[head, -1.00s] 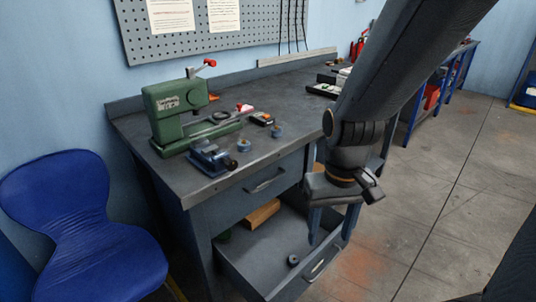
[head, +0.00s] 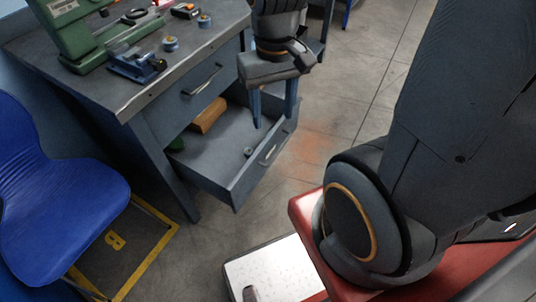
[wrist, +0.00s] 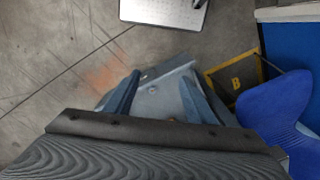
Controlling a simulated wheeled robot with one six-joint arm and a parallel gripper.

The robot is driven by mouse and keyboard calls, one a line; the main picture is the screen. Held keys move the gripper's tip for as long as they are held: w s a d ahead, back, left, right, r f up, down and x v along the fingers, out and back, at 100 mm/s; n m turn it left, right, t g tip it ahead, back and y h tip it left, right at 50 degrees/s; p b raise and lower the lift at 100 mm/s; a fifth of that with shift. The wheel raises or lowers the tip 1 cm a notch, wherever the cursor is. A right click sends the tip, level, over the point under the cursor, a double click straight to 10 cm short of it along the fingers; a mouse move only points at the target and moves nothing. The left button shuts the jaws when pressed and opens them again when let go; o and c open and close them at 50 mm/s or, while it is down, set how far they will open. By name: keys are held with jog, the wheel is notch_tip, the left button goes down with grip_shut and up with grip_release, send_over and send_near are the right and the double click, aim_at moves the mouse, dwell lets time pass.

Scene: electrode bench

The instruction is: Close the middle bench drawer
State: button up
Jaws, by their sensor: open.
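The middle bench drawer (head: 225,160) stands pulled out below a shut upper drawer (head: 190,90) in the head view. Its front carries a bar handle (head: 268,155). Inside lie a wooden block (head: 207,115), a small grey round part (head: 249,151) and something green at the back. My gripper (head: 274,122) is open and points down over the front end of the drawer, its fingers apart and empty. Whether the fingers touch the drawer front cannot be told. In the wrist view, part of the drawer (wrist: 160,98) shows between the two fingers.
A green press (head: 75,35) and a small blue vise (head: 137,66) stand on the bench top (head: 110,90). A blue chair (head: 55,190) is at the left, beside a yellow floor marking (head: 150,262).

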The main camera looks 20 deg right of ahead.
jog(key=shift+w, duration=0.1)
jog(key=c, duration=0.3)
jog(key=w+d+f+m, duration=0.1)
jog(key=m, duration=0.1)
jog(key=w+f+m+y, duration=0.1)
jog(key=w+m, duration=0.1)
jog(key=w+d+f+m, duration=0.1)
jog(key=m, duration=0.1)
jog(key=shift+w+d+f+b, duration=0.1)
jog(key=shift+w+d+b, duration=0.2)
jog(key=shift+w+b, duration=0.05)
grip_shut()
jog(key=w+d+f+m+t+y+b, duration=0.1)
jog(key=w+d+f+m, duration=0.35)
jog(key=d+m, duration=0.3)
jog(key=w+d+f+m+t, duration=0.1)
jog(key=w+d+f+m, duration=0.2)
jog(key=d+f+m, duration=0.4)
jog(key=w+d+f+m+t+y+b, duration=0.1)
jog(key=w+d+f+m+t, duration=0.1)
jog(key=w+d+f+m, duration=0.4)
jog(key=w+a+f+m, duration=0.2)
jog(key=w+a+f, duration=0.1)
jog(key=f, duration=0.4)
jog(key=shift+w+a, duration=0.25)
jog(key=shift+w, duration=0.15)
